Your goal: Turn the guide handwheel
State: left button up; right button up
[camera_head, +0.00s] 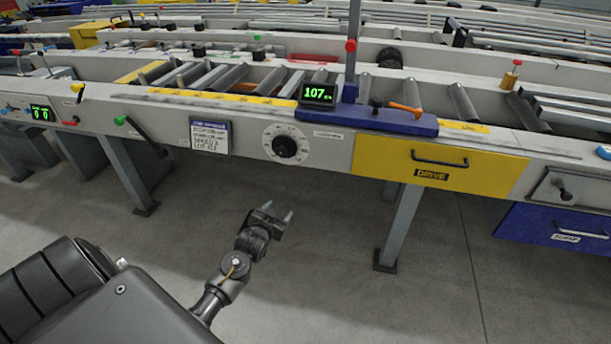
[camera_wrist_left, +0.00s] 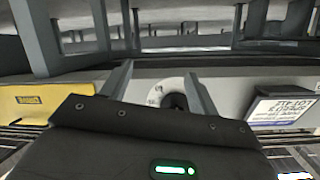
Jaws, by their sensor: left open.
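A black round knob (camera_head: 285,147) sits at the centre of a white graduated dial plate (camera_head: 270,139) on the table's light front face. It is the most handwheel-like part near my gripper; I cannot read a name on it. My left gripper (camera_head: 277,211) is open and empty, in front of and below the dial, apart from it. In the left wrist view, which is upside down, the dark knob (camera_wrist_left: 174,101) shows between the two open fingers (camera_wrist_left: 160,82), partly hidden by a finger and the gripper body. My right gripper is not in view.
A printed sign (camera_head: 209,137) and a green-knobbed lever (camera_head: 140,130) are left. A display (camera_head: 318,94) reads 107. Table legs (camera_head: 400,228) stand below; the floor between them is clear.

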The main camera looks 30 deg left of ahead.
aim_at(281, 152)
pick_arm(q)
jog(key=w+a+r+t+y+b, duration=0.2)
jog(key=a+r+t+b, duration=0.15)
jog(key=r, duration=0.95)
jog(key=shift+n, duration=0.3)
jog(key=x, duration=0.7)
jog(key=shift+w+a, duration=0.15)
jog(key=shift+b+x, duration=0.3)
jog(key=shift+x, duration=0.75)
jog(key=shift+w+a, duration=0.15)
jog(key=shift+w, duration=0.35)
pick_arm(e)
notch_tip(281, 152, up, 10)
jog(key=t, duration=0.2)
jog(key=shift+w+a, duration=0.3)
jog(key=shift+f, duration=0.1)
